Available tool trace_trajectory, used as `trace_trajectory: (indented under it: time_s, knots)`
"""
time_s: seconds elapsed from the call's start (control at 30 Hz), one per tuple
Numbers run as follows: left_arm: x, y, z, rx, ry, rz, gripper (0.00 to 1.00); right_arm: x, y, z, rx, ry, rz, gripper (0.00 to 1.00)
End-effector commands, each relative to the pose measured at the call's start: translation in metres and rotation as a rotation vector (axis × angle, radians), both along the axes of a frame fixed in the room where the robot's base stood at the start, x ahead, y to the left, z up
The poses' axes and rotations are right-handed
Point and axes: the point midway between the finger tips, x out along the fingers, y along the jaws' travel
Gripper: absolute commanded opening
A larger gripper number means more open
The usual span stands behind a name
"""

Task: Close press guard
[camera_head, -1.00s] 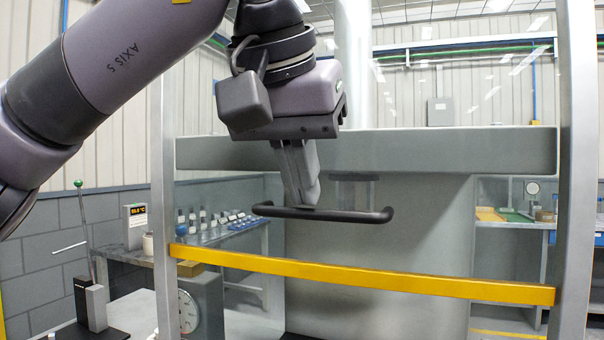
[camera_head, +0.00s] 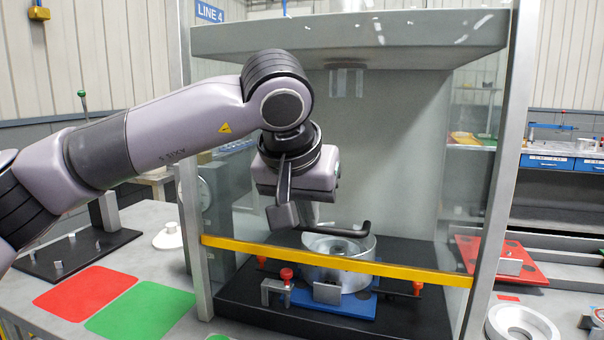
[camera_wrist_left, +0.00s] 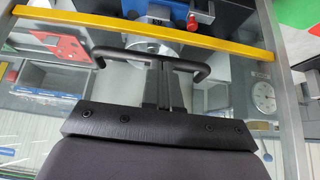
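The press guard is a clear panel with a yellow bar (camera_head: 340,263) along its lower edge and a black handle (camera_head: 345,234) above the bar. The bar crosses low in front of the press, before a round metal die (camera_head: 338,277). My left gripper (camera_head: 317,222) is at the middle of the handle; its fingertips are partly hidden in the head view. In the left wrist view, the fingers (camera_wrist_left: 164,68) meet the handle (camera_wrist_left: 130,54) and appear closed on it, with the yellow bar (camera_wrist_left: 120,27) beyond. My right gripper is not in view.
Metal posts flank the guard, one on the right (camera_head: 497,190). The die sits on a blue plate (camera_head: 350,304) among red clamps. Red (camera_head: 86,292) and green (camera_head: 140,310) mats lie at left. A metal ring (camera_head: 522,328) and a red board (camera_head: 500,262) are at right.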

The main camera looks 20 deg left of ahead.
Motion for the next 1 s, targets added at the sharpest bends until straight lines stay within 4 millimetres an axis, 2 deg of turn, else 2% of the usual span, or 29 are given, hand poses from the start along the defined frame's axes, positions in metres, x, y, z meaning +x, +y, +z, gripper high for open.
trace_trajectory:
  time_s: [0.03,0.1,0.2,0.4,0.6,1.0]
  knots:
    - [0.000,0.000,-0.030,0.003,0.007,-0.002,0.00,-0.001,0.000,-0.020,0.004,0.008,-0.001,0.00]
    - [0.001,0.000,-0.050,0.003,0.006,-0.002,0.00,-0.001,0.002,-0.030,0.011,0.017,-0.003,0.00]
    - [0.001,0.001,-0.075,0.002,0.005,0.000,0.00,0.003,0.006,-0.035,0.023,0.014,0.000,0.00]
    - [0.002,0.001,-0.110,0.001,0.001,0.001,0.00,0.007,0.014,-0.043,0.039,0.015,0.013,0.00]
    - [0.002,0.001,-0.127,0.000,-0.001,0.002,0.00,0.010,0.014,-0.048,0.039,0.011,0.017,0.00]
    - [0.001,0.001,-0.133,0.002,0.005,0.002,0.00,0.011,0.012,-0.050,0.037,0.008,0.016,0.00]
